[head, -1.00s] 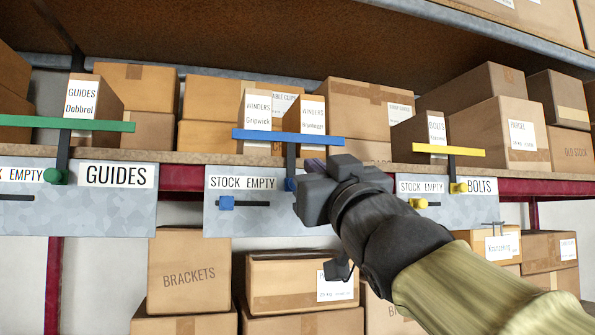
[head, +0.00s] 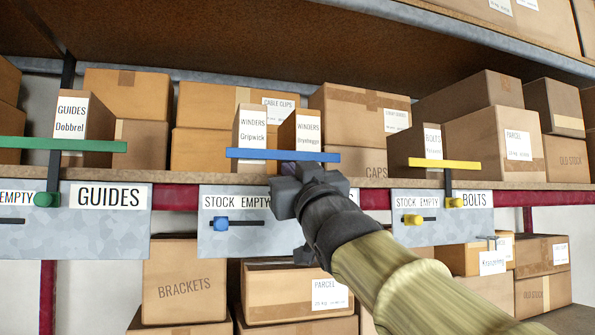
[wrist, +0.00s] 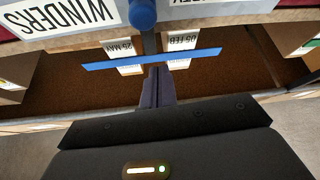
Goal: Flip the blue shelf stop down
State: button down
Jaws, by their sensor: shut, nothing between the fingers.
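The blue shelf stop (head: 252,154) stands raised, its flat blue bar crossing in front of two WINDERS cartons. The bar also crosses the wrist view (wrist: 110,64), which is turned upside down, with the stop's round blue knob (wrist: 142,13) near the top edge. My gripper (head: 290,186) is in front of the stop's post and hides the post and knob in the head view. In the wrist view its dark fingers (wrist: 157,86) are shut and empty, with tips close to the bar's edge beside the post. I cannot tell whether they touch.
A green stop (head: 70,145) stands raised to the left and a yellow stop (head: 470,165) to the right. A blue slider (head: 221,223) sits on the STOCK EMPTY plate left of my gripper. WINDERS cartons (head: 250,140) stand behind the blue bar.

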jog(key=shift+w+f+p, duration=0.1)
jog(key=shift+w+f, duration=0.15)
jog(key=shift+f, duration=0.35)
jog(key=shift+w+f+p, duration=0.1)
jog(key=shift+w+f, duration=0.1)
jog(key=shift+f, duration=0.45)
jog(key=shift+w+f+p, duration=0.1)
jog(key=shift+w+f, duration=0.15)
jog(key=shift+f, duration=0.35)
notch_tip(320, 180, down, 6)
jog(key=b, duration=0.7)
jog(key=shift+d+r, duration=0.1)
jog(key=shift+r, duration=0.15)
notch_tip(320, 180, up, 4)
jog(key=p, duration=0.3)
jog(key=b+v, duration=0.5)
jog(key=v, duration=0.5)
jog(key=shift+s+a+b, duration=0.25)
jog(key=shift+s+b, duration=0.15)
jog(key=shift+s, duration=0.1)
